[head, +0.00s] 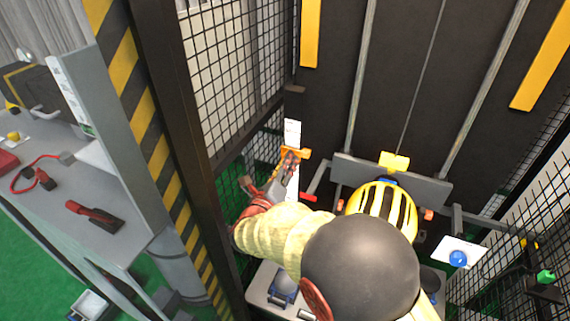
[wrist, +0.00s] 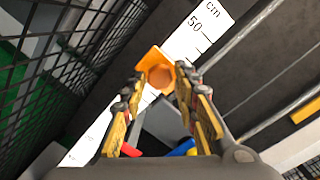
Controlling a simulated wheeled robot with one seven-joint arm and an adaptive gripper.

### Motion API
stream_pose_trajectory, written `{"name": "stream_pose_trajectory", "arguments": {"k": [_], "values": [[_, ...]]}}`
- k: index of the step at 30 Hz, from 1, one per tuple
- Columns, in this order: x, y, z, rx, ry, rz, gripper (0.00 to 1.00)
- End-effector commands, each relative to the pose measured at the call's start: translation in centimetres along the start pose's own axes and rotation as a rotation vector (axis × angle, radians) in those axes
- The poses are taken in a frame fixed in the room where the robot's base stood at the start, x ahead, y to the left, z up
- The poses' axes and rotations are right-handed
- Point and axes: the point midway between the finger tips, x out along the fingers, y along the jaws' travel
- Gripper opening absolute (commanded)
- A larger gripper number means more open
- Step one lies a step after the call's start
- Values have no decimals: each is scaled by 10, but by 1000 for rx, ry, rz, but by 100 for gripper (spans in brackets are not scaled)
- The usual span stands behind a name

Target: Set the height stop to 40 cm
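The orange height stop (head: 290,153) sits on a white height scale (head: 292,130) in the head view. In the wrist view the stop (wrist: 153,57) has a round orange knob facing me. The scale (wrist: 208,28) shows "cm" and a 50 mark above the stop; the exact reading at the stop is not legible. My gripper (head: 288,160) reaches the stop from below.
A black and yellow striped post (head: 150,120) and wire mesh (head: 232,70) stand left of my arm. A grey bench (head: 60,215) with red tools is at the far left.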

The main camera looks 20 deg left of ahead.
Motion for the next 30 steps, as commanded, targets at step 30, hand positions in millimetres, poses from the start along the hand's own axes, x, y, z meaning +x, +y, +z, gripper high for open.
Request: {"name": "stream_pose_trajectory", "arguments": {"k": [30], "values": [[0,-2,2,-1,0,0,0]]}}
